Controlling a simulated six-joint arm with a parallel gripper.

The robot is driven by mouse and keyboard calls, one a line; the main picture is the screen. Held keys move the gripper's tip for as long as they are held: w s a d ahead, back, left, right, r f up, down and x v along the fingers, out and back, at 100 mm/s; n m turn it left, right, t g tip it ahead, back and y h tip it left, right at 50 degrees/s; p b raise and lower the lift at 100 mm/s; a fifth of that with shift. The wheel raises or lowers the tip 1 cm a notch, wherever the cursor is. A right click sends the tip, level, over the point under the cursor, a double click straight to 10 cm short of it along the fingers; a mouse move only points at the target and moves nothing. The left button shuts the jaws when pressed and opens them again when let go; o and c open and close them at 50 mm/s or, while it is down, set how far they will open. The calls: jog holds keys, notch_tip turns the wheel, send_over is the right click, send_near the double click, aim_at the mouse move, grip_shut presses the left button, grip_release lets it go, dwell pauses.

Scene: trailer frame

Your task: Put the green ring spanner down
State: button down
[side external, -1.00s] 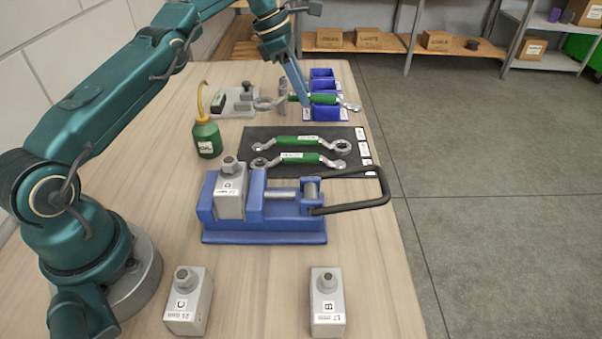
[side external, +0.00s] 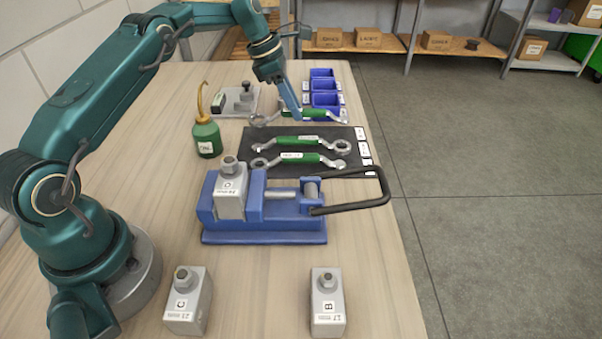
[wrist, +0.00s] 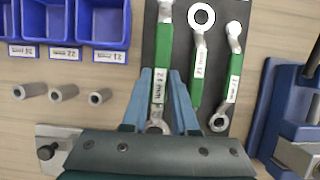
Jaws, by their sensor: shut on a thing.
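My gripper (side external: 297,113) is shut on a green ring spanner (wrist: 158,75), gripping its labelled green handle. In the side external view the held spanner (side external: 325,114) lies crosswise, at the far edge of a black mat (side external: 353,133). I cannot tell whether it touches the mat. Two other green ring spanners lie on the mat: a middle one (side external: 300,141) and a near one (side external: 298,158). In the wrist view, the middle one (wrist: 198,65) and near one (wrist: 233,77) are right of my fingers, roughly lengthwise with the held spanner.
Blue bins (wrist: 100,23) stand beyond the mat, with several grey sockets (wrist: 63,93) before them. A grey fixture (side external: 240,100) and a green oil can (side external: 207,137) are to the left. A blue vice (side external: 265,228) holding a grey block (side external: 230,193) stands on the near side.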

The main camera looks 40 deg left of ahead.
jog(key=shift+f, duration=1.5)
jog(key=shift+f, duration=0.1)
jog(key=c, duration=0.7)
grip_release()
